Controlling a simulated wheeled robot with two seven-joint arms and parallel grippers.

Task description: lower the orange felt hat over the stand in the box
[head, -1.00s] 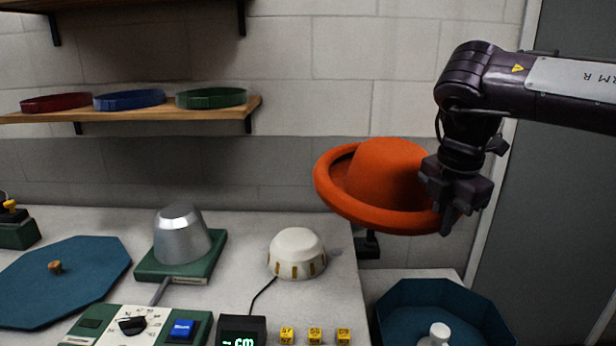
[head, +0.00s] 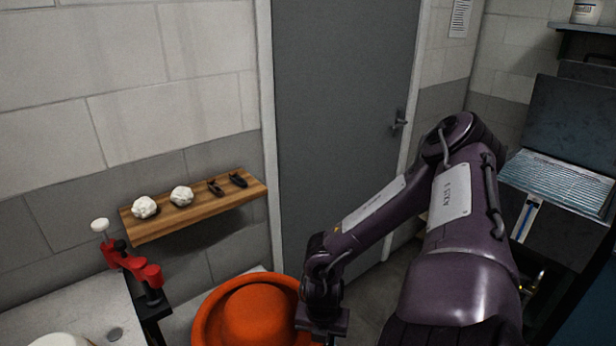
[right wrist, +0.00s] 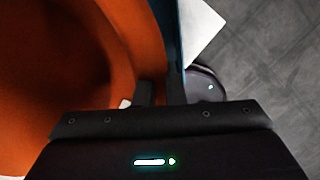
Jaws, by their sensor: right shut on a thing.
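The orange felt hat (head: 252,312) is at the bottom of the head view, its crown up and its near side cut off by the picture edge. My right gripper (head: 322,336) holds it at the right side of the brim. In the right wrist view the two fingertips (right wrist: 160,90) pinch the edge of the orange hat (right wrist: 60,60). A narrow dark blue strip, perhaps the box wall (right wrist: 172,40), shows beyond the brim there. The stand cannot be made out in the head view. My left gripper is out of view.
A wooden shelf (head: 195,206) with white lumps and small dark items is on the wall behind the hat. A red and black clamp (head: 132,265) is at the table's edge (head: 75,305), left of the hat. A grey door (head: 340,110) stands behind my right arm.

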